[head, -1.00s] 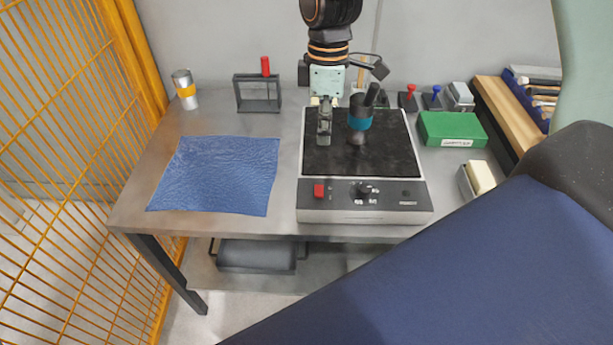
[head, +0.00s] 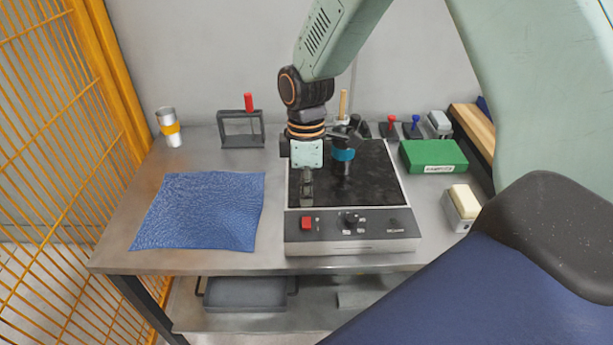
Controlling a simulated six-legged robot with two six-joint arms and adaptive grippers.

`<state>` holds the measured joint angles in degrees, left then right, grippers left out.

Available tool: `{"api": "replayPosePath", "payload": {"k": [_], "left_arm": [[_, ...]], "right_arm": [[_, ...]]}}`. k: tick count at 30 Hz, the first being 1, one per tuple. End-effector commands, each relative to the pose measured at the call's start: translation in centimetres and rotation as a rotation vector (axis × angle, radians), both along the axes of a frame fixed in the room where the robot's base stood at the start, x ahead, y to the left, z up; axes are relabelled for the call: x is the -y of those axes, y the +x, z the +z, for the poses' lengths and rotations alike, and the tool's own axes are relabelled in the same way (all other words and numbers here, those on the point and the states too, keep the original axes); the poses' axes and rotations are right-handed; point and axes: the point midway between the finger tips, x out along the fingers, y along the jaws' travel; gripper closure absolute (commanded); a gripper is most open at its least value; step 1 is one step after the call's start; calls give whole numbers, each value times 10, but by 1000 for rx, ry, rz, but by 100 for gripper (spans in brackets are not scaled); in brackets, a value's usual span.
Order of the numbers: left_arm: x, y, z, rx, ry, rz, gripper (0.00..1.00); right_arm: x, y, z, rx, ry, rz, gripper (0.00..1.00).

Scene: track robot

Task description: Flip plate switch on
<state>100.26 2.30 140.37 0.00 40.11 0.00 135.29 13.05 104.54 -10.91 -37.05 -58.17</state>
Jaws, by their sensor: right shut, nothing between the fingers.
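The hot plate (head: 390,180) stands on the grey table, with a black top and a grey front panel. Its red switch (head: 307,223) is at the left of that panel, next to a dark knob (head: 350,221). I cannot tell the switch's position from its look. My right gripper (head: 307,203) points down over the plate's front left part, just behind the red switch in the picture. It is shut and empty. I cannot tell whether it touches anything. My left gripper is out of view.
A dark upright item with a teal band (head: 343,155) is close to the right of my gripper. A blue cloth (head: 200,212) lies left of the plate. A green box (head: 433,156) and a block in a grey holder (head: 461,207) are at the right. A yellow fence (head: 60,150) borders the left.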

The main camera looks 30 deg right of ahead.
Motion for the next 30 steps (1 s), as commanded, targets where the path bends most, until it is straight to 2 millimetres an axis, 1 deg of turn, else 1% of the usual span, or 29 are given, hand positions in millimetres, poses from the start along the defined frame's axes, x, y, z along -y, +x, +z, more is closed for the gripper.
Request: {"api": "replayPosePath", "payload": {"k": [1,6,12,16,25,30], "left_arm": [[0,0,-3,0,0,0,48],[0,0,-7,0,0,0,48],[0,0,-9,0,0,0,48],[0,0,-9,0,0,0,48],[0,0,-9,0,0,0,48],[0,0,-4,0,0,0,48]], "right_arm": [[-1,-2,-12,-4,-1,0,100],[-2,-4,-39,-2,0,-1,100],[-4,-6,-57,-1,0,-1,100],[-4,-6,-60,1,-1,-1,100],[-4,-6,-60,1,-1,-1,100],[-5,-9,-65,-1,0,0,100]]}}
